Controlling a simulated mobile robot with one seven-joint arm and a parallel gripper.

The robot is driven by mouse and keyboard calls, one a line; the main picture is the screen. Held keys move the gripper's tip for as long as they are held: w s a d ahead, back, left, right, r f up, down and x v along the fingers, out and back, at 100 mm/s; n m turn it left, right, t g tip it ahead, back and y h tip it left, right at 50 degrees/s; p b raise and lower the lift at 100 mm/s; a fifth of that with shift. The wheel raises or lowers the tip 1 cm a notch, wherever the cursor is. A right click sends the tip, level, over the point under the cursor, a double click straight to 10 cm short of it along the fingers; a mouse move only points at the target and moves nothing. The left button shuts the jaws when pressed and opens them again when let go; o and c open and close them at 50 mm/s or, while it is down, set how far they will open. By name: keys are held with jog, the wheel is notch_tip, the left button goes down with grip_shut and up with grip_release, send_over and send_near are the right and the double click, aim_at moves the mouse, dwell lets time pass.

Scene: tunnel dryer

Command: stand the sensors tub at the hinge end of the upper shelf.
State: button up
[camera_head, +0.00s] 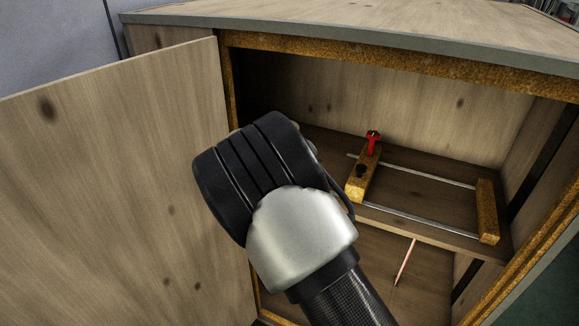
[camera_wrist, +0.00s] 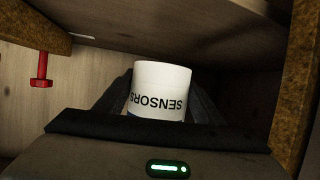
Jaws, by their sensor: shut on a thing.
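The sensors tub (camera_wrist: 158,90) is a white cylinder with dark "SENSORS" lettering, which reads upside down in the wrist view. My gripper (camera_wrist: 160,106) is shut on it, with dark fingers on either side. The head view hides the tub and fingers behind my arm. The upper shelf (camera_head: 420,192) is a wooden board inside the open cabinet, and its hinge end, at the left, is mostly behind my arm. In the wrist view the shelf (camera_wrist: 130,42) lies across the top, beyond the tub. I cannot tell whether the tub touches it.
A wooden bar clamp with two metal rods (camera_head: 420,224) and a red screw (camera_head: 373,140) takes up the shelf's middle and right. The cabinet door (camera_head: 110,180) stands open at left. A pencil (camera_head: 404,262) lies below the shelf. The frame edge (camera_wrist: 299,85) is beside the tub.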

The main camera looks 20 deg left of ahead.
jog(key=shift+f+b, duration=0.6)
jog(key=shift+f, duration=2.35)
jog(key=shift+f, duration=0.1)
jog(key=shift+f, duration=0.1)
jog(key=o, duration=1.4)
jog(key=shift+d+f, duration=0.1)
jog(key=shift+o, duration=0.2)
jog(key=shift+r, duration=0.3)
jog(key=p+v, duration=0.1)
jog(key=v, duration=1.1)
jog(key=shift+f, duration=0.15)
